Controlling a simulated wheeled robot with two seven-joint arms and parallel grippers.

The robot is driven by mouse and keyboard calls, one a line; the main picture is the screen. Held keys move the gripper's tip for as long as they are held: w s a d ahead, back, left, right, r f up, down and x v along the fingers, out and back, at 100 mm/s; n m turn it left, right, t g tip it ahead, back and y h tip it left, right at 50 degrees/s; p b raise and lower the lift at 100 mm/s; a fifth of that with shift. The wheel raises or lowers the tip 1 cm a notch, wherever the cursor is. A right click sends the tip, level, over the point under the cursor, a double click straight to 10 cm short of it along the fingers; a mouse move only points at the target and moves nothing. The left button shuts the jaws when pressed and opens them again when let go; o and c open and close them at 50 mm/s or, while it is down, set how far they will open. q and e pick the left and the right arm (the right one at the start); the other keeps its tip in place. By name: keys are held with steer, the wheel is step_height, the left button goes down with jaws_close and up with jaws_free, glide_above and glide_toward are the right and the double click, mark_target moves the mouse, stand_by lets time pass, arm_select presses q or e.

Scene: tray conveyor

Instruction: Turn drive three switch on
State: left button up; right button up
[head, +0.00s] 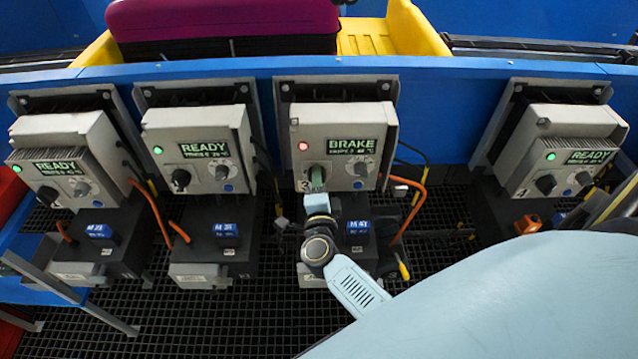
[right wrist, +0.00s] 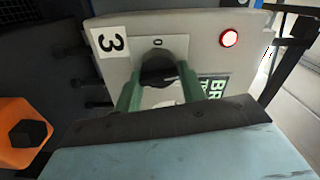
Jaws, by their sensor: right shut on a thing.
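The drive three box (head: 345,125) is the third from the left. Its display (head: 352,146) reads BRAKE and its lamp (head: 303,146) is red. My right gripper (head: 316,180) is at the lower left of its face, shut on the black switch knob. In the right wrist view the knob (right wrist: 158,67) sits between the green fingers of the right gripper (right wrist: 156,80), beside a "0" mark and a "3" label (right wrist: 109,42). The red lamp also shows there (right wrist: 229,38). The knob's exact angle is partly hidden by the fingers. My left gripper is not in view.
Other drive boxes read READY with green lamps: two to the left (head: 65,140) (head: 195,135) and one to the right (head: 570,145). Orange cables (head: 408,205) hang beside the motors. A purple case (head: 220,20) lies behind the blue rail. My pale blue arm covers the lower right.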

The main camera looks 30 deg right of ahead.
steer(key=shift+f+m, duration=0.2)
steer(key=shift+m, duration=0.8)
steer(key=o, duration=1)
steer(key=shift+r, duration=0.1)
steer(key=v, duration=1.3)
steer(key=shift+s, duration=0.25)
